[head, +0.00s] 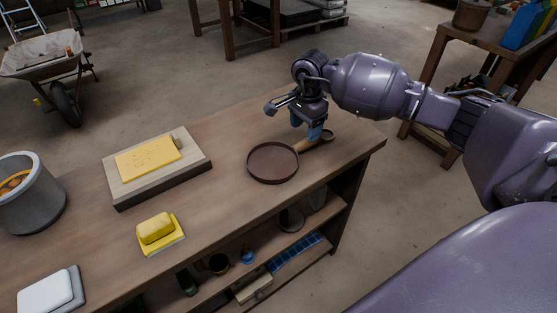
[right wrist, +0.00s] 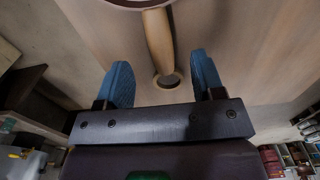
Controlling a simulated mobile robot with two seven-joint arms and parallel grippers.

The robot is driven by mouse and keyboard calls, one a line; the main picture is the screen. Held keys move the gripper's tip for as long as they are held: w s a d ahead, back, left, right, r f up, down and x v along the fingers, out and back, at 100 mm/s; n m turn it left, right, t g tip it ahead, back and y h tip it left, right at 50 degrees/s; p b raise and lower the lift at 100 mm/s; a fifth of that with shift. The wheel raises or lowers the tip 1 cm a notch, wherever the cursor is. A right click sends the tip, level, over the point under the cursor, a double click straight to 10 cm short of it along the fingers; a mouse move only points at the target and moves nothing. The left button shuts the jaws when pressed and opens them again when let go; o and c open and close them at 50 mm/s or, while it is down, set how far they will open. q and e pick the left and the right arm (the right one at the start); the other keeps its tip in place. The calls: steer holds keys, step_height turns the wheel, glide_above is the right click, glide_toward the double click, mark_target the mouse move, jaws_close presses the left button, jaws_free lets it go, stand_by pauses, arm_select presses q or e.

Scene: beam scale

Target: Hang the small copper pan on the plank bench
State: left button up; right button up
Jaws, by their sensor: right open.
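The small pan (head: 272,163), dark reddish-brown inside, lies flat on the plank bench (head: 222,212) near its right end. Its pale wooden handle (head: 308,143) points right and ends in a ring (head: 328,136). My right gripper (head: 308,126) is over the handle, pointing down, with blue fingers. In the right wrist view the fingers (right wrist: 163,82) are open, one on each side of the handle's end (right wrist: 158,40), with a gap on both sides. The exact height above the handle is hard to tell. My left gripper is not in view.
On the bench are a board with a yellow slab (head: 148,158), a yellow block on a yellow base (head: 157,232), a grey bucket (head: 30,198) and a white-topped block (head: 48,292). Shelves below hold small items. The bench top around the pan is clear.

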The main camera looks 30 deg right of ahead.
mark_target(304, 141)
step_height(304, 141, down, 6)
steer(key=shift+r+b, duration=0.1)
steer(key=shift+b, duration=0.2)
steer(key=shift+c, duration=0.3)
jaws_close()
